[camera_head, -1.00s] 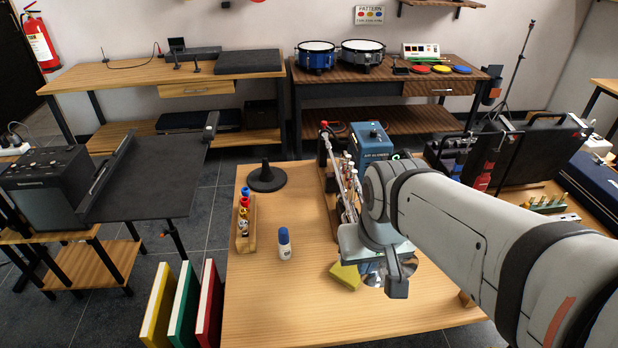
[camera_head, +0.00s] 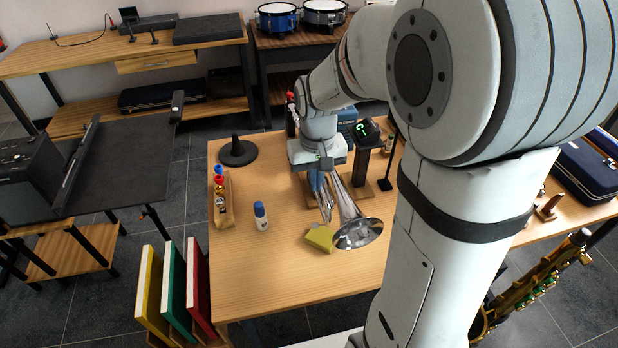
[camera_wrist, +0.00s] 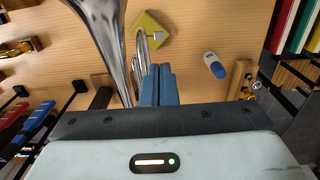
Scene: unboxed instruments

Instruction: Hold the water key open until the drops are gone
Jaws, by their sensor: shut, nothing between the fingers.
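A silver trumpet shows in the head view with its flared bell (camera_head: 358,233) toward the front, above the wooden table (camera_head: 265,285). In the wrist view its wide bell tube (camera_wrist: 108,40) runs in from the top, with thinner curved tubing beside it. My gripper (camera_head: 317,186) points down beside the trumpet tubing. In the wrist view its blue fingers (camera_wrist: 158,72) are together, with nothing between them. The fingertips are close to the thin tubing; I cannot tell whether they touch it.
A yellow-green block (camera_head: 320,238) lies by the bell. The table's front left is clear.

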